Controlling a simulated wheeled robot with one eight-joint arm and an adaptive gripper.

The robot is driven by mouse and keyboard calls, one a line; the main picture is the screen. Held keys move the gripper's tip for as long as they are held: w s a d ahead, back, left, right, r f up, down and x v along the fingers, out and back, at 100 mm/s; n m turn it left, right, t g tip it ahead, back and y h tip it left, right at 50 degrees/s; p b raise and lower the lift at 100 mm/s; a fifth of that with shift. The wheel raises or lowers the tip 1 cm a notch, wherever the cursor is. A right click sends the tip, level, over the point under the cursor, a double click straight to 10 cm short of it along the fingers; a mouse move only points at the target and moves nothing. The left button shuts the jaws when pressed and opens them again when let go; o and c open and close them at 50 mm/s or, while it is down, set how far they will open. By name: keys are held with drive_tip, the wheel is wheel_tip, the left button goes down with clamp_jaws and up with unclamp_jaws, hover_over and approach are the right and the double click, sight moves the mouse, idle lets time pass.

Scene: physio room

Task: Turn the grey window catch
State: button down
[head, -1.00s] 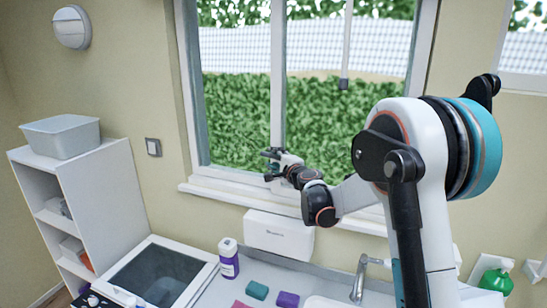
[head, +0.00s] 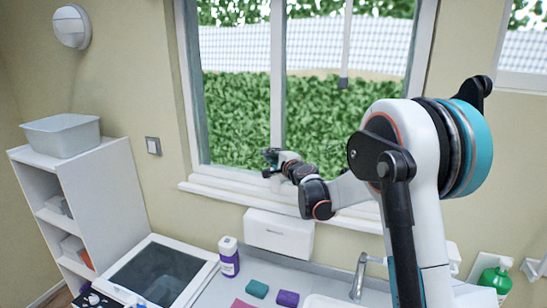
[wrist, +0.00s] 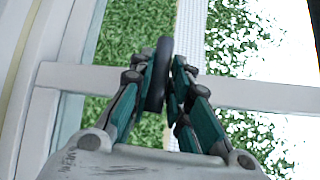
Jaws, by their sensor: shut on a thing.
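The grey window catch (wrist: 158,75) shows in the wrist view as a dark, rounded bar between my fingers, near the white window bar. My gripper (wrist: 164,68) is shut on it, with a teal-lined finger on each side. In the head view, my gripper (head: 270,163) is at the lower part of the window's middle upright, just above the sill. There my gripper hides most of the catch, and its exact angle cannot be told.
The white window frame (head: 277,90) and sill (head: 225,193) are close around my gripper. Below are a white wall box (head: 278,233), a tap (head: 359,278), a purple-labelled bottle (head: 229,258) and coloured blocks. A shelf with a grey tub (head: 62,138) stands left.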

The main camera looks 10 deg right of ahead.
drive_tip(key=shift+n, duration=0.3)
drive_tip(key=c, duration=1.5)
unclamp_jaws()
drive_tip(key=shift+a, duration=0.1)
drive_tip(key=shift+c, duration=0.2)
drive_tip(key=shift+s, duration=0.15)
drive_tip(key=v, duration=1.1)
drive_tip(key=shift+s+r, duration=0.25)
drive_tip(key=shift+s, duration=0.1)
